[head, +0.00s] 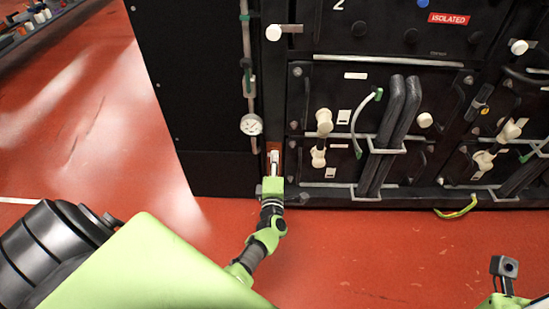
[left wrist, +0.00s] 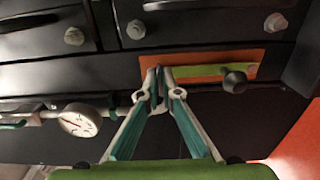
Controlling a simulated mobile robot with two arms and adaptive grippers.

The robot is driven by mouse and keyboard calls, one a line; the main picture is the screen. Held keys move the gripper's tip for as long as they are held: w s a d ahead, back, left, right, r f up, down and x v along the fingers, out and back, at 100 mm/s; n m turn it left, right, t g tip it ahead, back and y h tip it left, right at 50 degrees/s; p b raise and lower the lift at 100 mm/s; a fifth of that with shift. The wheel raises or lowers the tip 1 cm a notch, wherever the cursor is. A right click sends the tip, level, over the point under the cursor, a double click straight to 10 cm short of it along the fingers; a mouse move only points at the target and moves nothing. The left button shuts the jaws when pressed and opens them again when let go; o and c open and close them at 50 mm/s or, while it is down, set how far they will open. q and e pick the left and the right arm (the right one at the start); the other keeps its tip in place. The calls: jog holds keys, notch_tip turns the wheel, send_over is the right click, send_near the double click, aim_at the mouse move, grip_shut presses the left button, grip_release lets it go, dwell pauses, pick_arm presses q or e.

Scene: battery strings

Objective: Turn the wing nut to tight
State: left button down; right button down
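My left gripper (head: 274,158) reaches to a small orange-brown plate (head: 265,147) low on the black cabinet. In the left wrist view, its fingertips (left wrist: 158,88) are almost together in front of the plate (left wrist: 205,68), close to its left end. They seem shut on the wing nut, which is hidden between the dark pads. A green strip (left wrist: 200,70) runs to the right along the plate. A dark round knob (left wrist: 235,80) stands on it, right of the fingers and apart from them. My right gripper is out of view; only part of that arm shows at the lower right.
A pressure gauge (head: 251,125) on a vertical pipe is close to the left gripper; it also shows in the left wrist view (left wrist: 80,120). Battery modules (head: 330,100) with cables and pale knobs fill the right. The red floor (head: 400,250) in front is mostly clear.

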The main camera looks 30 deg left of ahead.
pick_arm(q)
jog(key=shift+d, duration=0.1)
dwell(0.4)
jog(key=c, duration=2.2)
grip_release()
jog(key=shift+w, duration=0.1)
jog(key=shift+c, duration=0.2)
jog(key=v, duration=0.7)
jog(key=shift+s, duration=0.3)
jog(key=shift+d, duration=0.1)
